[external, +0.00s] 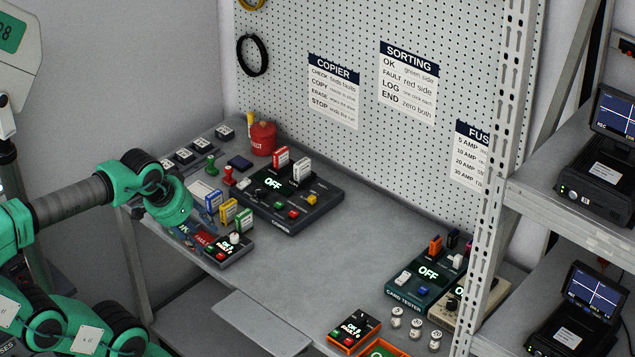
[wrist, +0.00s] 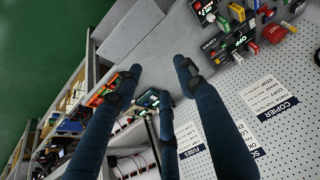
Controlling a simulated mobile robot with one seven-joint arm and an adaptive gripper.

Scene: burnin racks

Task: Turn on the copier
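The copier (external: 315,212) is a dark box on the bench, left of centre in the external view. Its lit display reads OFF. Two cards, red-and-white and white, stand upright at its back, and small coloured buttons sit on its top. It also shows in the upper right of the wrist view (wrist: 229,43). My gripper (wrist: 156,76) has dark blue fingers that are spread apart with nothing between them. The copier lies beyond and right of the fingertips there, apart from them. In the external view my green wrist is left of the copier, and the fingers are mostly hidden.
A sorting box (external: 236,250) with a lit display and coloured cards stand near the copier's front left. A card tester (external: 423,285) is at right. The bench middle (external: 335,240) is clear. A perforated panel rises behind.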

